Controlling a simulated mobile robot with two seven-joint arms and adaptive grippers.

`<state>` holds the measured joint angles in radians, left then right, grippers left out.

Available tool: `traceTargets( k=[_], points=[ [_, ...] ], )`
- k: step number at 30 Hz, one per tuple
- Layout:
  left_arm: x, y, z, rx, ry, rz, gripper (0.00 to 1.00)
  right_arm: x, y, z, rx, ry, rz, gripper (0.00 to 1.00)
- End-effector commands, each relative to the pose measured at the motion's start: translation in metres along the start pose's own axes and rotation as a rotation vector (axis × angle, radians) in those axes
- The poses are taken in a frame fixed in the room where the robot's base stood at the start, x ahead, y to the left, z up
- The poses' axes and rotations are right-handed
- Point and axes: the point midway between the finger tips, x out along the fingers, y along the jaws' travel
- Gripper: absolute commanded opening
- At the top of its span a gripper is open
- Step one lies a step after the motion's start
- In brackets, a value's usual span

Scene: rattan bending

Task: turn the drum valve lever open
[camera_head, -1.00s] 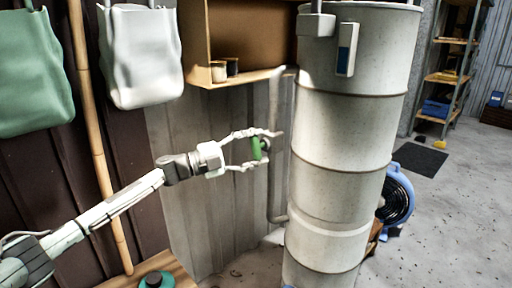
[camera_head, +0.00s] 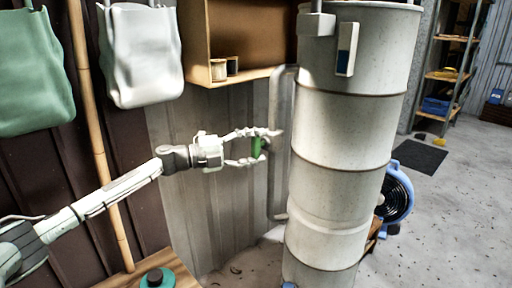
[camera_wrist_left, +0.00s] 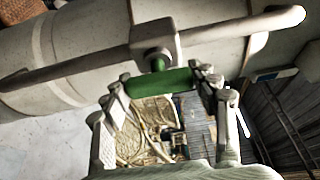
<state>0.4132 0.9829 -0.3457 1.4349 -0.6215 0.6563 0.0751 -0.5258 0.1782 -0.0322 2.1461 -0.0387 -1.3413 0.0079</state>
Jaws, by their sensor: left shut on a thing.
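The green drum valve lever (camera_head: 256,147) stands close to the grey pipe at the left of the tall pale drum (camera_head: 342,130). My left gripper (camera_head: 266,147) reaches in from the left with its fingers on either side of the lever and is shut on it. In the left wrist view the lever (camera_wrist_left: 160,82) lies crosswise between the fingers, below the valve body (camera_wrist_left: 155,42) on the pipe (camera_wrist_left: 90,62). The fingers partly hide the lever's ends. My right gripper is not in view.
A wooden shelf (camera_head: 250,76) with small jars hangs above the gripper. Green (camera_head: 35,75) and white (camera_head: 142,55) bags hang at left beside a bamboo pole (camera_head: 88,110). A blue fan (camera_head: 398,195) stands behind the drum. Open floor lies at right.

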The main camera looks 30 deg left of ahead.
Motion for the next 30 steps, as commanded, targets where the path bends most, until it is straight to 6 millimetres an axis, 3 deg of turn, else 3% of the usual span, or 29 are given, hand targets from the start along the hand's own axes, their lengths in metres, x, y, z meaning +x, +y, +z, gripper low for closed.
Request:
traceTargets(
  k=[2,3,8,20,30],
  points=[
    [0.0,0.0,0.0,0.002,0.0,0.0,0.31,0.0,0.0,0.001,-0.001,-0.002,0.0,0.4],
    [0.0,0.0,0.0,0.002,0.0,0.0,0.63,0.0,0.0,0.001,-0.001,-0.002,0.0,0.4],
    [0.0,0.0,0.0,0.001,0.0,0.0,0.81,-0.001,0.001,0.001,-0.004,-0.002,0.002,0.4],
    [-0.007,0.002,0.0,-0.002,0.0,0.002,0.81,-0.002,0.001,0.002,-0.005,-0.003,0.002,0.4],
    [-0.072,0.003,0.0,-0.002,-0.001,0.006,0.81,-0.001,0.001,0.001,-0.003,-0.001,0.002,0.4]
  ],
)
